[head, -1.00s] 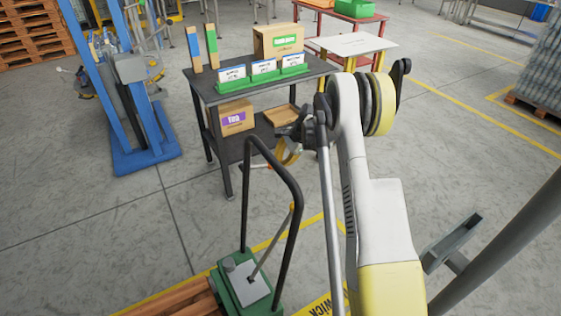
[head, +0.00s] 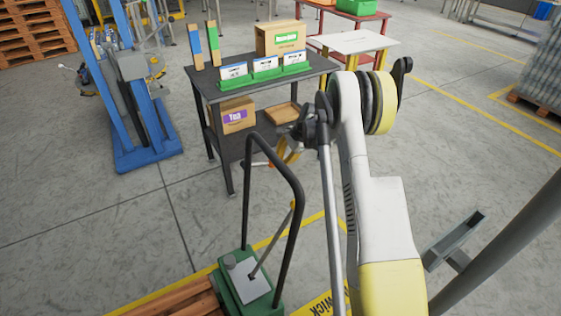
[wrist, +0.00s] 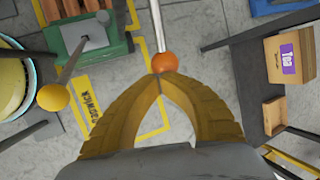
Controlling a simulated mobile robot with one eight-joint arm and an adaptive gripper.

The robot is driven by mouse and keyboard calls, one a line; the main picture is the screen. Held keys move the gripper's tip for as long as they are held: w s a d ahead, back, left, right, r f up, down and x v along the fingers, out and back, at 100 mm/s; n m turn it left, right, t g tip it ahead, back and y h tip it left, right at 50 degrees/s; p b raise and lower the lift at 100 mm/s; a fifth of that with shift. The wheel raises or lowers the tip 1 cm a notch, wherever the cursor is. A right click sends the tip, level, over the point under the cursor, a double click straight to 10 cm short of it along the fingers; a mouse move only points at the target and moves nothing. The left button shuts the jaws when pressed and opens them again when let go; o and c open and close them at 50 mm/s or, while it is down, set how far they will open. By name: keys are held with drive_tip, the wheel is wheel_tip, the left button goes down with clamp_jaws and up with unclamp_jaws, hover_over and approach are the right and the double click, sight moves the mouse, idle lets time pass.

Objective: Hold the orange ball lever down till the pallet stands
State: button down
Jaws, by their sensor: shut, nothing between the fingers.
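The orange ball (wrist: 165,63) tops a pale metal rod (wrist: 158,25) in the wrist view. My gripper (wrist: 160,76) is shut, its yellow fingertips together right at the ball's near edge with nothing between them. I cannot tell whether they touch it. In the head view my gripper (head: 287,152) is partly hidden by my arm, in front of the dark table; I cannot make out the orange ball there. A wooden pallet (head: 178,302) lies flat at the lower left, beside a green-based unit (head: 262,302); it also shows in the wrist view (wrist: 83,10).
A separate yellow ball lever (wrist: 53,97) rises from the green unit, left of my fingers. The unit's black hoop handle (head: 297,205) stands close to my arm. The dark table (head: 205,90) holds boxes and cards. Floor left of the handle is clear.

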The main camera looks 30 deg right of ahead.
drive_tip(key=s+d+r+p, duration=0.4)
drive_tip(key=d+r, duration=0.3)
drive_tip(key=r, duration=0.4)
drive_tip(key=shift+s+d+p, duration=0.15)
drive_tip(key=shift+d+p, duration=0.25)
drive_tip(key=shift+p, duration=0.2)
idle(0.3)
